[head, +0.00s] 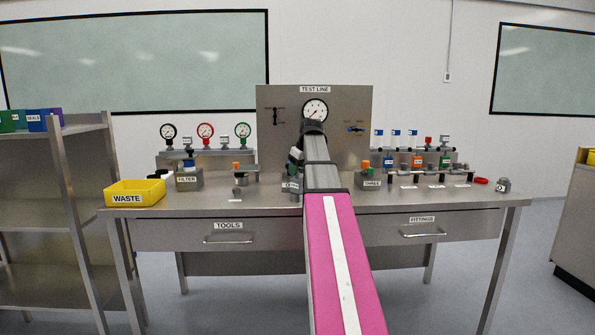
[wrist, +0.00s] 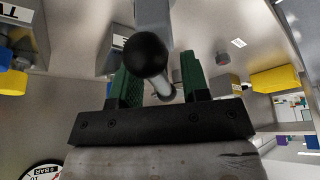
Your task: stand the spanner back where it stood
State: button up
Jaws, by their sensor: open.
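My gripper (head: 294,165) is at the middle of the bench, in front of the test line panel. In the wrist view my gripper (wrist: 161,68) has its two green fingers apart. A silver rod with a black ball end (wrist: 146,54) shows between the fingers, with gaps on both sides. I cannot tell whether this rod is the spanner, and no other spanner can be made out. A grey block with a white label (wrist: 112,52) is close beside the left finger. In the head view my arm hides part of the bench around the gripper.
The bench (head: 270,203) carries a yellow waste bin (head: 135,193) at left, a FILTER block (head: 188,181) and a THREE block (head: 371,182). The test line panel (head: 350,100) with its gauge rises behind. Valves and small fittings stand at right. The front strip is mostly clear.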

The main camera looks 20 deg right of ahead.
jog(key=v, duration=1.2)
dwell(1.0)
